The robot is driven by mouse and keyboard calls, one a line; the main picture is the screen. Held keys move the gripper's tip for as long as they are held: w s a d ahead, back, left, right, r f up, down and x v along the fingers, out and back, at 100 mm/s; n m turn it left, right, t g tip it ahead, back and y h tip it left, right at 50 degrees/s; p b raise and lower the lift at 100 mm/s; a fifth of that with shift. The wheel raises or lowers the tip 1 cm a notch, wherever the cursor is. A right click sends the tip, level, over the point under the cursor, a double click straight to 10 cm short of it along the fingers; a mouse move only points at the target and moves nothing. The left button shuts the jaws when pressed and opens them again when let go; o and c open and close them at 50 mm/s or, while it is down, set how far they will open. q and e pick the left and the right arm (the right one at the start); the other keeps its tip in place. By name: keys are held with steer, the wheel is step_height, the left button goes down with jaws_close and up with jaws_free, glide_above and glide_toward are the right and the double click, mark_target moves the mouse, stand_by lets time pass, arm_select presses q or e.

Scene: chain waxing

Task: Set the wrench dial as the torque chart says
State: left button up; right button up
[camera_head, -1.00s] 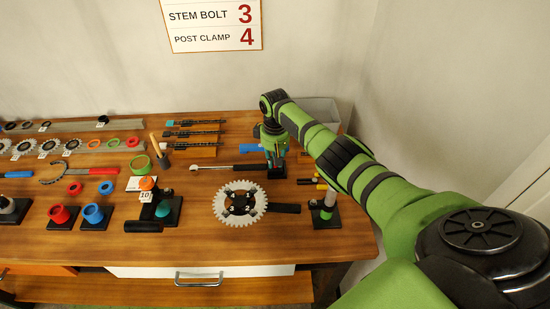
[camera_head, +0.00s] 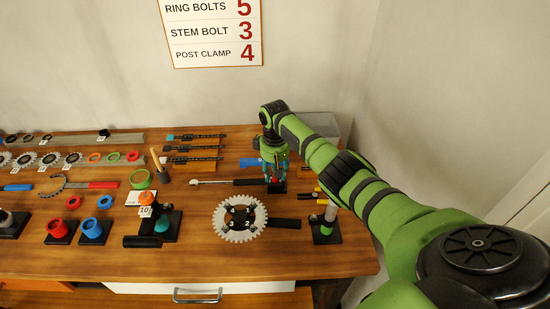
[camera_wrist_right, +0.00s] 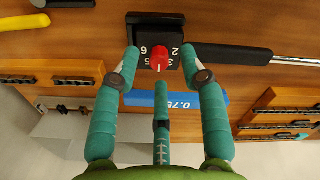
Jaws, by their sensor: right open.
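The torque chart (camera_head: 212,33) on the wall reads RING BOLTS 5, STEM BOLT 3 and POST CLAMP 4. The dial is a red knob (camera_wrist_right: 159,61) on a black block with white numbers (camera_wrist_right: 143,33); 6, 2 and parts of others show. In the head view the block (camera_head: 277,187) sits under my right gripper (camera_head: 275,172). In the right wrist view my right gripper (camera_wrist_right: 160,75) is open, its teal fingers around the knob on both sides and apart from it. A wrench with a black handle (camera_wrist_right: 233,56) lies beside the block. My left gripper is out of view.
A blue block marked 0.75 (camera_wrist_right: 177,99) lies just beyond the dial block. A toothed chainring (camera_head: 222,216) on a mount and a small post stand (camera_head: 325,228) are nearer the front. Chains on wooden blocks (camera_head: 195,148) lie behind.

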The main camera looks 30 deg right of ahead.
step_height(320, 180, up, 11)
steer(key=shift+f, duration=0.15)
stand_by(0.6)
